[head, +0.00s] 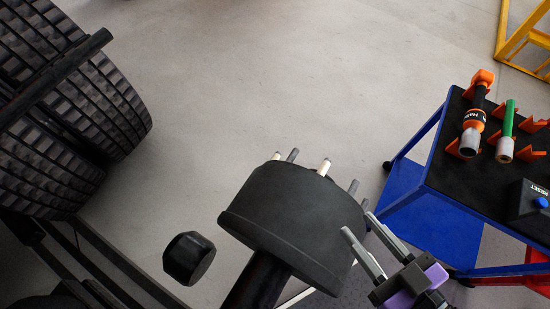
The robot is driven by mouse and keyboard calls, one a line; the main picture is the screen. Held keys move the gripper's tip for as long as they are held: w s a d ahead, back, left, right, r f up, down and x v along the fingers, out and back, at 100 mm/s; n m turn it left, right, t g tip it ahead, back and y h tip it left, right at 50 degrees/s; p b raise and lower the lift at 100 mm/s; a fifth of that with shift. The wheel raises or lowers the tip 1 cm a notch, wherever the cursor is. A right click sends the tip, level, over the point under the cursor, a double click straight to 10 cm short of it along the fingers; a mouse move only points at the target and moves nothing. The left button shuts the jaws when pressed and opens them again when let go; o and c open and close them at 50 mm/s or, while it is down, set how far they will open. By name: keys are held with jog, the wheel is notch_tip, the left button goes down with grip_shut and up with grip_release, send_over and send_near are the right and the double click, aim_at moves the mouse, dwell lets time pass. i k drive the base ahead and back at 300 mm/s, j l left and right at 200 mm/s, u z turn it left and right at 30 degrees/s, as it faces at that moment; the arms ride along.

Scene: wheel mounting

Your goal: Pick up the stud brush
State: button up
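A green cylindrical tool (508,121) with a tan end lies in orange holders on the cart at the right; it looks like the stud brush, but its bristles cannot be made out. My gripper (358,225) is at the lower right, beside the dark hub. Its two silver fingers are apart with nothing between them. It is well left of and below the green tool in the picture, not touching it.
An orange and black power tool (473,121) lies left of the green tool on the blue cart (431,182). A reset button box (527,205) sits nearer. The hub (290,215) with several studs stands at centre, large tyres (75,110) at left. Floor between is clear.

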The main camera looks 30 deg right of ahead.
aim_at(504, 150)
jog(key=k+l+z, duration=0.1)
jog(key=z, duration=0.3)
jog(key=l+z, duration=0.1)
jog(key=z, duration=0.25)
jog(key=k+l+z, duration=0.1)
jog(key=z, duration=0.3)
jog(key=l+z, duration=0.2)
jog(key=z, duration=0.15)
jog(key=i+j, duration=0.15)
jog(key=j, duration=0.15)
jog(key=i+j, duration=0.1)
jog(key=j, duration=0.2)
jog(key=i+j, duration=0.15)
jog(key=j, duration=0.15)
